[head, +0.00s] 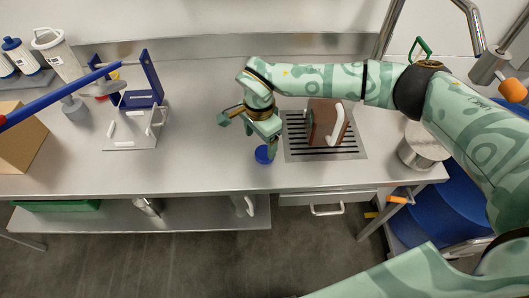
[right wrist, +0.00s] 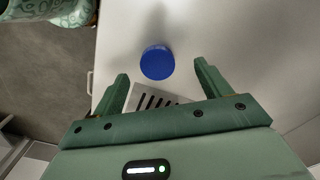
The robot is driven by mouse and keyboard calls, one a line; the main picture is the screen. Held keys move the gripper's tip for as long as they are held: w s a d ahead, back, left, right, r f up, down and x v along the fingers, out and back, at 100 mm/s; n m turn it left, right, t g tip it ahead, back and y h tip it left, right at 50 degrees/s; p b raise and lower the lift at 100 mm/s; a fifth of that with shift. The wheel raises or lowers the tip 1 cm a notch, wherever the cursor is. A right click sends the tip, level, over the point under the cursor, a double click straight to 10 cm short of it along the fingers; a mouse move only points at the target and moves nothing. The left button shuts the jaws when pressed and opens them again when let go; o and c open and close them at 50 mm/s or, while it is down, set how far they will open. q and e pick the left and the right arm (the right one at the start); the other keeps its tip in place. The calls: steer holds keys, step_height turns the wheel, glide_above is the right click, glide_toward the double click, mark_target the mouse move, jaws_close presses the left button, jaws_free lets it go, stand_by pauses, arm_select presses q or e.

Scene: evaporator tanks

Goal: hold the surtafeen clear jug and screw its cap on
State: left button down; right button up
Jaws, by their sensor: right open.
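A round blue cap (head: 264,154) lies on the steel bench, left of the slotted drain. In the right wrist view the cap (right wrist: 157,62) appears beyond and between my fingertips, with neither finger touching it. My right gripper (head: 262,141) is open and empty above the cap; its two green fingers (right wrist: 160,77) are spread apart. A reddish-brown vessel with a white handle (head: 320,120) stands on the drain, right of my right gripper. I cannot tell whether it is the clear jug. My left gripper is not in view.
The slotted drain (head: 299,151) is set into the steel bench (head: 205,150). A blue-framed fixture (head: 135,133) stands to the left, with a white-handled canister (head: 57,57) behind it. A steel pot (head: 422,149) is at the right. The bench between the fixture and cap is clear.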

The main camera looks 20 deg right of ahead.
mark_target(263, 153)
steer(key=f, duration=0.1)
steer(key=f+b, duration=0.1)
steer(key=f, duration=0.1)
steer(key=f+b, duration=0.1)
steer(key=f, duration=0.1)
steer(key=shift+s+d+f, duration=0.15)
steer(key=shift+d, duration=0.25)
steer(key=c, duration=1)
